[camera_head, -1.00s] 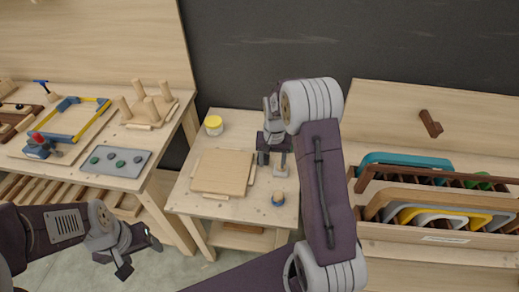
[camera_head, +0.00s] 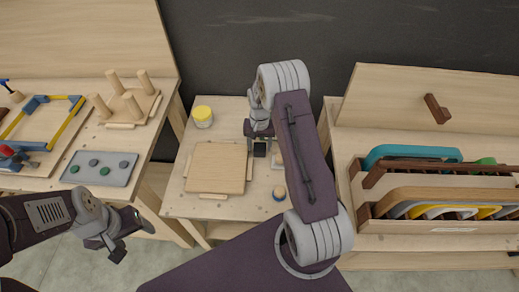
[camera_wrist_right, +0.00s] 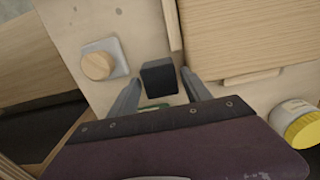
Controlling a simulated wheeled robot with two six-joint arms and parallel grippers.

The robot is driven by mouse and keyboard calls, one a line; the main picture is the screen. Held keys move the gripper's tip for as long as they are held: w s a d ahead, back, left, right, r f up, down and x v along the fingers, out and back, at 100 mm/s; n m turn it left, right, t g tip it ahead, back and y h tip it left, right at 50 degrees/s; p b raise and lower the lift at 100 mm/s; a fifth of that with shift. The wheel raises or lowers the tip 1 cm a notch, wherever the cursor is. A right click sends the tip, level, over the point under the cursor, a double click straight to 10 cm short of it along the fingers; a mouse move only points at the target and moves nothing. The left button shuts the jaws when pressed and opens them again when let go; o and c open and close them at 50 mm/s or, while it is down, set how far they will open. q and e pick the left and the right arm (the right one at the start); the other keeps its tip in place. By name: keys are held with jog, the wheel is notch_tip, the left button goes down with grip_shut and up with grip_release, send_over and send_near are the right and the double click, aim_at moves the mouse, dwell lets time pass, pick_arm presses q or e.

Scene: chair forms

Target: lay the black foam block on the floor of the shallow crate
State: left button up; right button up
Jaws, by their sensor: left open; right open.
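The black foam block (camera_head: 260,149) is upright on the small middle table, right of the square wooden board. It also shows in the right wrist view (camera_wrist_right: 159,78), between the fingertips, with no clear contact. My right gripper (camera_head: 257,138) is open around or just above the block. In the wrist view its two fingers (camera_wrist_right: 160,86) flank the block with gaps. My left gripper (camera_head: 134,241) is open and empty, low at the left, in front of the tables. A long wooden crate (camera_head: 390,233) holding curved forms stands at right; I cannot tell if it is the shallow crate.
A white square with a wooden knob (camera_wrist_right: 98,66) is near the block. The left bench holds a peg stand (camera_head: 129,104) and grey plate (camera_head: 99,168).

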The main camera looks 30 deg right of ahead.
jog(key=shift+s+f, duration=0.1)
jog(key=shift+f, duration=0.6)
jog(key=shift+w+f, duration=0.2)
jog(key=shift+f, duration=0.25)
jog(key=c, duration=1.2)
jog(key=shift+r, duration=0.45)
jog(key=r, duration=0.2)
jog(key=s+r, duration=0.1)
jog(key=r, duration=0.1)
jog(key=shift+s, duration=0.1)
jog(key=s+r, duration=0.2)
jog(key=s, duration=0.1)
jog(key=s+r, duration=0.2)
jog(key=s, duration=0.2)
jog(key=s+r, duration=0.2)
jog(key=s, duration=0.1)
jog(key=shift+s+a+r+b, duration=0.1)
jog(key=shift+s+a+b, duration=0.1)
jog(key=shift+s+b, duration=0.2)
